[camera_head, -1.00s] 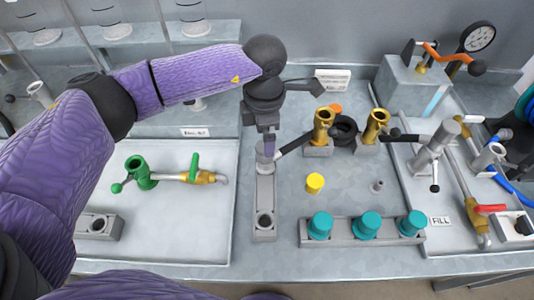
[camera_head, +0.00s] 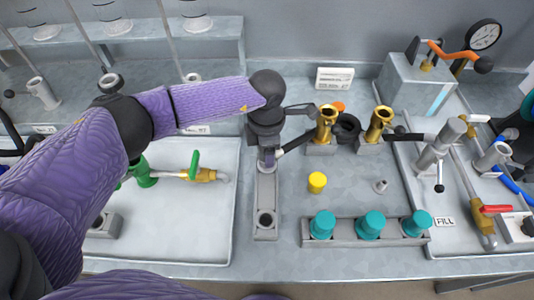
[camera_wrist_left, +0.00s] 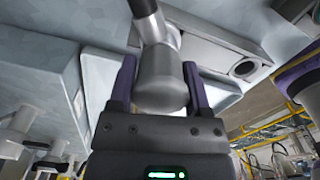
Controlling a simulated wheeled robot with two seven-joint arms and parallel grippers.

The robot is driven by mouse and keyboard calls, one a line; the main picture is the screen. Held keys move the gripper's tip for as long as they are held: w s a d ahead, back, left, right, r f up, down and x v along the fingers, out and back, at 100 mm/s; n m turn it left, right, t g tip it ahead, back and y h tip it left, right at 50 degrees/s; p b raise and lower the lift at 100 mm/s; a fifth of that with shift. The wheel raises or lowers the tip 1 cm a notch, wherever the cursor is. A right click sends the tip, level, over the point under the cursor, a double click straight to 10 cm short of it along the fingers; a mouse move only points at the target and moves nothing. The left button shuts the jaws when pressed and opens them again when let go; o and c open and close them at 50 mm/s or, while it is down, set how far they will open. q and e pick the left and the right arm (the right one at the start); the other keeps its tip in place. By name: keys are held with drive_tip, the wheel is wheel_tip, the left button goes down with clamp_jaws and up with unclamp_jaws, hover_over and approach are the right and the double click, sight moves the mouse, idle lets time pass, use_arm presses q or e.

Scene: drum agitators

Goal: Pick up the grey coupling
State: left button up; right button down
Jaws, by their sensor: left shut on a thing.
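The grey coupling (camera_wrist_left: 160,80) is a short, smooth cylinder between the two purple fingers of my left gripper (camera_wrist_left: 160,88) in the left wrist view. A grey neck with a black handle (camera_wrist_left: 143,8) extends from it. In the head view my left gripper (camera_head: 268,158) points down at the far end of a grey two-hole block (camera_head: 265,195), shut on the coupling. The coupling is mostly hidden there by the gripper, and its black handle (camera_head: 295,143) sticks out to the right. I cannot tell whether it is clear of the block. My right gripper is not in view.
Two brass fittings (camera_head: 326,124) (camera_head: 379,124) stand right of the gripper. A yellow cap (camera_head: 317,182) and a rack (camera_head: 400,240) with teal caps are nearer. A tray (camera_head: 190,235) with a green-handled valve lies left. Valves and pipes crowd the right.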

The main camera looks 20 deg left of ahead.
use_arm(q)
clamp_jaws()
wheel_tip(320, 180, up, 10)
drive_tip(key=shift+r+p, duration=0.1)
drive_tip(key=shift+p, duration=0.65)
